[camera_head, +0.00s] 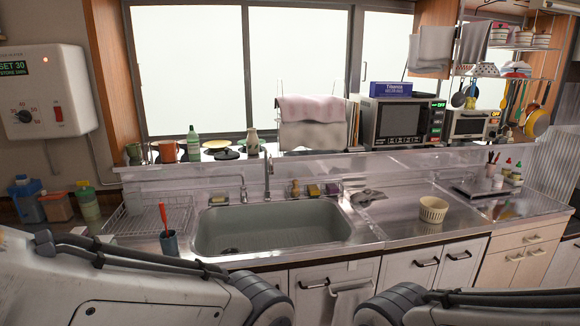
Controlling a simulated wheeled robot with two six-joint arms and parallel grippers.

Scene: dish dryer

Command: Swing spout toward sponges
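A slim upright metal spout (267,178) stands at the back edge of the sink (205,238), near its middle. Its exact pointing direction is too small to tell. Sponges sit on the ledge behind the sink, just right of the spout: a yellowish one (313,190) and a darker one (332,188) among them. My two arms come in along the bottom, left and right. Both grippers are out of the picture, and neither arm touches the spout or the sponges.
A dish rack (135,219) and a dark cup (169,243) with a red utensil stand left of the sink. A cream bowl (433,210) sits on the right counter (390,225). A microwave (401,120) and a towel rack (312,134) stand on the shelf behind. The sink basin looks empty.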

